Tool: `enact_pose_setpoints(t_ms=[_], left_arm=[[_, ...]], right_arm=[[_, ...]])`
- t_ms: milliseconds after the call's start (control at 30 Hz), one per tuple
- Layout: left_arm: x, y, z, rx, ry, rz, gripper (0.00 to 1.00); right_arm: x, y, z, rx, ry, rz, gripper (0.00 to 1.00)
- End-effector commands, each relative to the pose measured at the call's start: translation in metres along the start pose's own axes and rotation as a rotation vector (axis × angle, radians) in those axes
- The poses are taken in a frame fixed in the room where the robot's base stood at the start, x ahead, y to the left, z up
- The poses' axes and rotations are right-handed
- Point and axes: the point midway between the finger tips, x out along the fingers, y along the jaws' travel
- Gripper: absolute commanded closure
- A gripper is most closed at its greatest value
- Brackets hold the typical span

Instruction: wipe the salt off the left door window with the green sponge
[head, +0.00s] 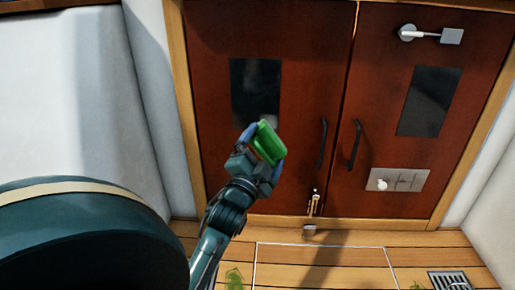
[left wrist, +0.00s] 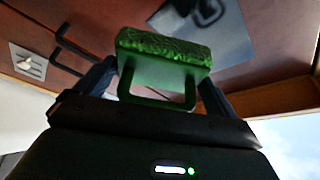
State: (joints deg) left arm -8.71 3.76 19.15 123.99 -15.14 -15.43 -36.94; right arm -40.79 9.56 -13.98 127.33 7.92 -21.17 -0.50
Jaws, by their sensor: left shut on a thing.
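The green sponge (head: 268,143) has a handle and a rough pad, which shows in the left wrist view (left wrist: 165,47). My left gripper (head: 263,146) is shut on it, with the blue fingers on either side. The left door window (head: 255,88) is a dark upright rectangle in the left red-brown door. In the head view the sponge overlaps the area just below the window's lower edge. A pale smudge shows at the window's lower right part. I cannot tell whether the pad touches the door. My right gripper does not show.
The right door (head: 385,100) has its own dark window (head: 429,102), a latch at its top (head: 430,34) and a switch panel (head: 397,180). Two dark handles (head: 323,143) flank the door seam. A floor drain (head: 450,281) lies at the right.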

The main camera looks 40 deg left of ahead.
Motion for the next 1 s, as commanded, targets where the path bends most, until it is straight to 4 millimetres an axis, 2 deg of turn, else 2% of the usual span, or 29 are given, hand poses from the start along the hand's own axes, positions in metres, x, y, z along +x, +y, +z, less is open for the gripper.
enact_pose_setpoints(t_ms=[33,200,367,700,1000], left_arm=[[-0.002,0.01,0.004,-0.003,0.002,-0.002,0.29],[0.0,0.017,0.006,-0.001,0.002,-0.001,0.29],[0.009,0.016,0.009,0.001,0.004,-0.002,0.29],[0.041,0.017,0.023,0.0,0.003,-0.001,0.29],[0.054,0.016,0.028,0.0,0.002,0.0,0.29]], right_arm=[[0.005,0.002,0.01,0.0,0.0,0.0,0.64],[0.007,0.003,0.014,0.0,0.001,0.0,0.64],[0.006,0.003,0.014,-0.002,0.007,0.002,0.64],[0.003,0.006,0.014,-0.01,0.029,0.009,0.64],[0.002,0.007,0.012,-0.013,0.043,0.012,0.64]])
